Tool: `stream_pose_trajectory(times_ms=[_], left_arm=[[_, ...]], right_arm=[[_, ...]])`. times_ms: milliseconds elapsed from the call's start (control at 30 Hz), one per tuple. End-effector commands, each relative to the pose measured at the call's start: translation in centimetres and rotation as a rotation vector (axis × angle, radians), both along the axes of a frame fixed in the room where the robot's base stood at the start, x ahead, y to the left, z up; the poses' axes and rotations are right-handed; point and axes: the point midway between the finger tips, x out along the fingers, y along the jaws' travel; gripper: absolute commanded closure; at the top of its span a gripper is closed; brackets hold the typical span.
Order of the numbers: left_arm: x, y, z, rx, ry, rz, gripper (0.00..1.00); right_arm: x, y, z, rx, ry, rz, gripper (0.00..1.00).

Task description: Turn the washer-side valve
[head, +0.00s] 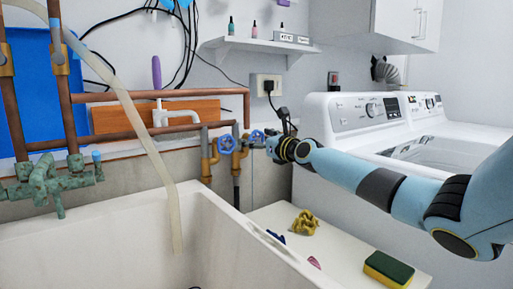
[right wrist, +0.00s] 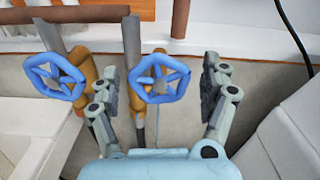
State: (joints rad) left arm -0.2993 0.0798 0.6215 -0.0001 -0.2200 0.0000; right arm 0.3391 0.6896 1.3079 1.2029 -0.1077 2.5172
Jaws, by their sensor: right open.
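Two blue handwheel valves sit on brass bodies on the pipes by the wall. The washer-side valve (head: 257,138) is the right one, nearer the washer; it also shows in the right wrist view (right wrist: 160,88). The other valve (head: 225,144) is left of it, also in the right wrist view (right wrist: 54,76). My right gripper (head: 270,141) is open at the washer-side valve. In the right wrist view its fingers (right wrist: 161,78) stand one on each side of that wheel, with gaps visible. Whether they touch it is unclear. My left gripper is out of view.
A white washer (head: 350,113) stands at the right. A white sink (head: 110,237) fills the lower left. A ledge (head: 345,265) below my right arm holds a yellow cloth (head: 304,223) and a sponge (head: 388,268). Copper pipes and a green corroded valve (head: 45,180) are at the left.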

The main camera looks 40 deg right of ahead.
Motion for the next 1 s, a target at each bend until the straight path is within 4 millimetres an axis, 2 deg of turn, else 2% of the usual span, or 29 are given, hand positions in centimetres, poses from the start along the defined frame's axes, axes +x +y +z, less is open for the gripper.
stream_pose_trajectory(times_ms=[267, 700, 1000], left_arm=[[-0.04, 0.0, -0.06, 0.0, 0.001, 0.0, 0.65], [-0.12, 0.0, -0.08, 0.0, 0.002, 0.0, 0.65], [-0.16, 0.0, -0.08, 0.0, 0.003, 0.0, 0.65]], right_arm=[[0.19, -0.01, 0.11, -0.001, 0.0, 0.0, 0.2], [0.17, -0.01, 0.07, -0.001, 0.0, 0.0, 0.77], [0.16, -0.01, 0.05, -0.035, 0.004, 0.0, 0.77]])
